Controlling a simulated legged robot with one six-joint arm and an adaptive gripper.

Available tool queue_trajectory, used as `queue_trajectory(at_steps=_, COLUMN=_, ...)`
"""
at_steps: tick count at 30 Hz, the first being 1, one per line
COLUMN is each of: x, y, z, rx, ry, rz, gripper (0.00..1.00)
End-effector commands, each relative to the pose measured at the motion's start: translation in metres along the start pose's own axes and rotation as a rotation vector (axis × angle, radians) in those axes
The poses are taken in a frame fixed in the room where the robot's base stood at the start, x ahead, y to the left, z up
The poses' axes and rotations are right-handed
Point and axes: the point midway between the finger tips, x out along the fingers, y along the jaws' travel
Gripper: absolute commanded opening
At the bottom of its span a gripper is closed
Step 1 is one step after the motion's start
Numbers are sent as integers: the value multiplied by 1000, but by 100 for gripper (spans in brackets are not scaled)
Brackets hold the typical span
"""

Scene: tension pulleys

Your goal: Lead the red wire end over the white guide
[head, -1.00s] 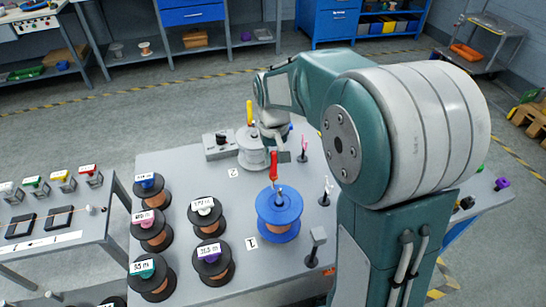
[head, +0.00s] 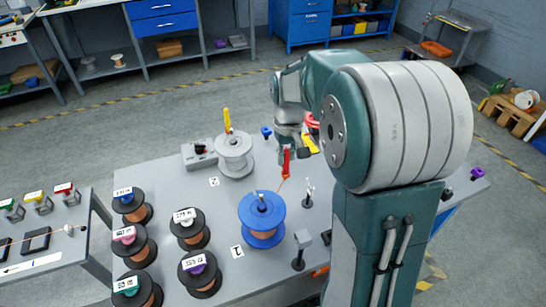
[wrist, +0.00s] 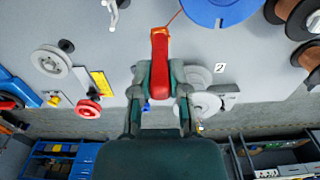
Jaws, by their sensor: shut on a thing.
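My gripper (wrist: 160,88) is shut on the red wire end (wrist: 159,55), which also shows below my wrist in the head view (head: 286,163). A thin orange wire (wrist: 174,15) runs from the red end towards the blue spool (head: 262,222), whose rim shows at the top of the wrist view (wrist: 220,10). The red end is above the table, beyond and right of the spool in the head view. A small post with a whitish top (head: 308,189), possibly the white guide, stands nearby; it also shows in the wrist view (wrist: 112,10). A white wheel (wrist: 50,61) lies further left there.
A red wheel (wrist: 88,110) and a yellow plate (wrist: 100,83) are left of my gripper in the wrist view. A white spool with a yellow top (head: 233,155) stands behind the blue spool. Several copper spools (head: 189,229) fill the table's left; a grey-topped post (head: 302,241) stands in front.

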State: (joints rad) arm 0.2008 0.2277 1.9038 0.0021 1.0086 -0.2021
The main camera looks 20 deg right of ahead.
Motion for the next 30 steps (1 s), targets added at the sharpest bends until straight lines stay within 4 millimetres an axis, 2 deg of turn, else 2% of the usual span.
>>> queue_trajectory(at_steps=30, x=1, y=122, z=5, rx=3, ry=3, rz=-2, gripper=0)
